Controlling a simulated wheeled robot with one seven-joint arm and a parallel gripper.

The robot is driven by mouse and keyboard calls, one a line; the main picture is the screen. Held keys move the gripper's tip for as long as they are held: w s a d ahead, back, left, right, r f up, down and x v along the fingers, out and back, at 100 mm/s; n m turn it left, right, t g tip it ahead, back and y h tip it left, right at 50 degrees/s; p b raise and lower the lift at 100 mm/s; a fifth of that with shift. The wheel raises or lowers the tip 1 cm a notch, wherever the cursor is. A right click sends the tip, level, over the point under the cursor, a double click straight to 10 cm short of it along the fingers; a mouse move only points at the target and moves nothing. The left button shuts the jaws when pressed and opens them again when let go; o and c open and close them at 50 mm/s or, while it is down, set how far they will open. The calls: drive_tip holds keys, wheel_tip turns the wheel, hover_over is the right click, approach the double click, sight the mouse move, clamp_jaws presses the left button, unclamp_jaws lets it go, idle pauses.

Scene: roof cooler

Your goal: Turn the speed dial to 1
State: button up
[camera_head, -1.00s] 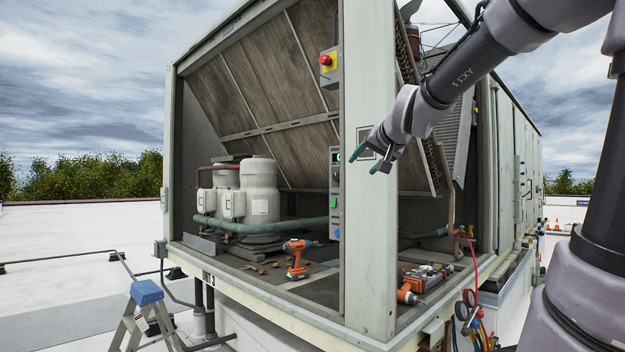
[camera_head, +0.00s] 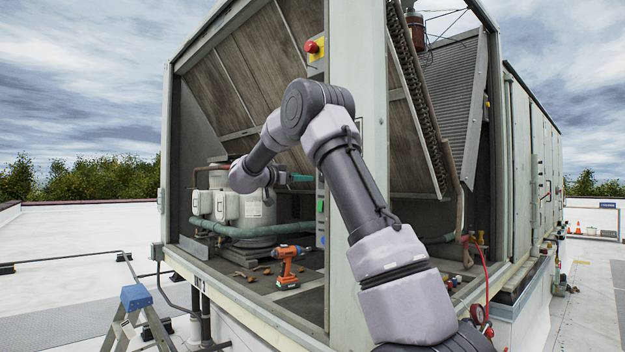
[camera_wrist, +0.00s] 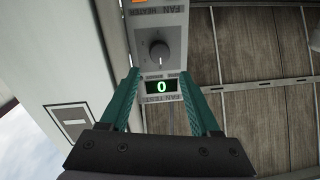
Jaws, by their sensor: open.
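The control panel (camera_wrist: 176,20) carries a dark round dial (camera_wrist: 160,52) on a grey plate. Beside the dial, a small display (camera_wrist: 162,87) shows a green 0. The panel lettering is small and appears upside down, so I cannot tell for sure which dial this is. My gripper (camera_wrist: 159,76) is open and empty, with its teal fingers on either side of the display, apart from the dial. In the head view, my gripper (camera_head: 300,178) points at the narrow panel (camera_head: 321,215) on the corner post, and the dial is hidden there.
A red emergency button on a yellow box (camera_head: 315,48) sits above the panel. An orange drill (camera_head: 288,266) stands on the unit's floor before a white compressor (camera_head: 258,210). The pale corner post (camera_head: 345,290) is close to my arm. A stepladder (camera_head: 138,310) stands at lower left.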

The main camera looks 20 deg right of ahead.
drive_tip(key=x, duration=1)
clamp_jaws()
drive_tip(key=shift+m, duration=0.3)
drive_tip(key=m+h, duration=0.1)
drive_tip(key=m, duration=0.9)
drive_tip(key=shift+f+m, duration=0.1)
drive_tip(key=shift+m, duration=0.3)
